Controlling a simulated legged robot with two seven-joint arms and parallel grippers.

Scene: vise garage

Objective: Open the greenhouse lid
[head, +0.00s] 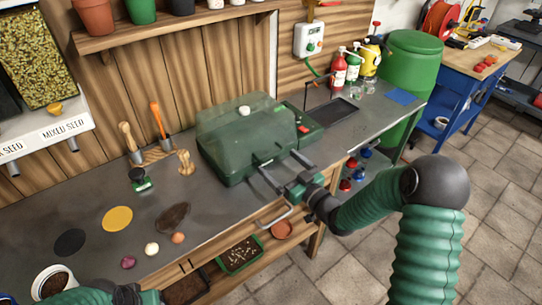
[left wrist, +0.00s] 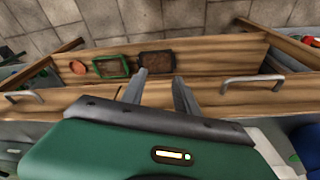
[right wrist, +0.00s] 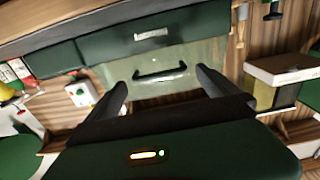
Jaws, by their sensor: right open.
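The greenhouse (head: 228,165) is a dark green box on the bench with a translucent green lid (head: 245,118) that looks closed. In the right wrist view the lid (right wrist: 185,55) shows a dark bar handle (right wrist: 160,75). My right gripper (head: 280,172) is open at the front of the greenhouse, its fingers pointing at it. In the right wrist view the handle lies in the gap between the fingertips (right wrist: 160,80), and they do not appear to grip it. My left gripper (left wrist: 160,80) is open and empty over the bench's front; only part of that arm shows at the head view's lower left.
A red-switched green box (head: 303,122) adjoins the greenhouse's right side. Hand tools (head: 130,140), a stamp (head: 140,180), and coloured discs and bulbs lie on the left bench. A drawer handle (head: 274,218) sticks out at the front. Bottles (head: 338,72) stand at the right back.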

